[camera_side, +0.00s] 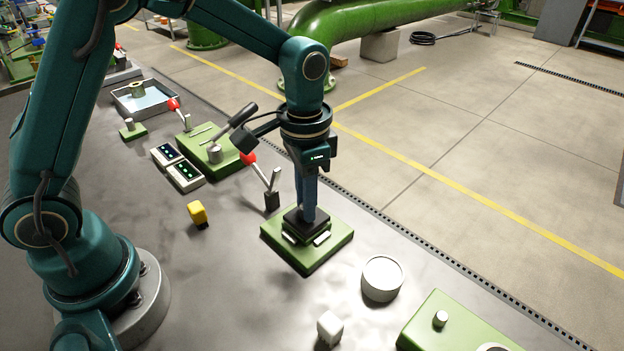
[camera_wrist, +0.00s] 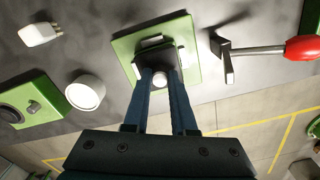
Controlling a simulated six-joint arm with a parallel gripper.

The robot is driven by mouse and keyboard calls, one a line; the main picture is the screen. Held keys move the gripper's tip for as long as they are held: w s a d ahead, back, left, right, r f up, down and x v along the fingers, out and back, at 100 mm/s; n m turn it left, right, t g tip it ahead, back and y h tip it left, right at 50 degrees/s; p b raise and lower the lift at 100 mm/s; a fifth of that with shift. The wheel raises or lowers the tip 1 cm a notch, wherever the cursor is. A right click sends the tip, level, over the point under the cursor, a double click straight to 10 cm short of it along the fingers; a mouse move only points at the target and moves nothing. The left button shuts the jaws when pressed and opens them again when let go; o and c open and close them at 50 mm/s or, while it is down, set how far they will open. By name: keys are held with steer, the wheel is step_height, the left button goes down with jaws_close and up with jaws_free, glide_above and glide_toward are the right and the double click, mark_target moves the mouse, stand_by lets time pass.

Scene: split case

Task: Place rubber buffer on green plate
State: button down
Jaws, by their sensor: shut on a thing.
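The green plate (camera_side: 275,252) lies flat on the grey bench in the middle of the side view, with light bars near its front. It also shows in the wrist view (camera_wrist: 190,72). My gripper (camera_side: 308,216) points straight down over the plate's middle. Its blue fingers are shut on a dark, square piece, which looks like the rubber buffer (camera_side: 294,222). A pale round knob shows between the fingertips (camera_wrist: 160,78) in the wrist view. The buffer is at the plate's raised centre; I cannot tell whether it touches. The fingers hide part of it.
A red-handled lever (camera_side: 270,190) stands close behind the plate. A white round cup (camera_side: 382,279), a white block (camera_side: 330,328) and a green housing (camera_side: 455,325) are to the front right. A yellow piece (camera_side: 197,212) lies left. Bare bench lies between them.

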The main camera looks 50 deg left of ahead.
steer(key=shift+f, duration=0.35)
steer(key=c, duration=0.7)
jaws_free()
steer(key=shift+c, duration=0.2)
step_height(320, 180, up, 11)
steer(key=s+a+n+t, duration=0.2)
steer(key=s, duration=0.4)
steer(key=s+a+n+t, duration=0.2)
steer(key=s+a+t, duration=0.1)
steer(key=s, duration=0.4)
steer(key=shift+n+t, duration=0.3)
steer(key=shift+s, duration=0.1)
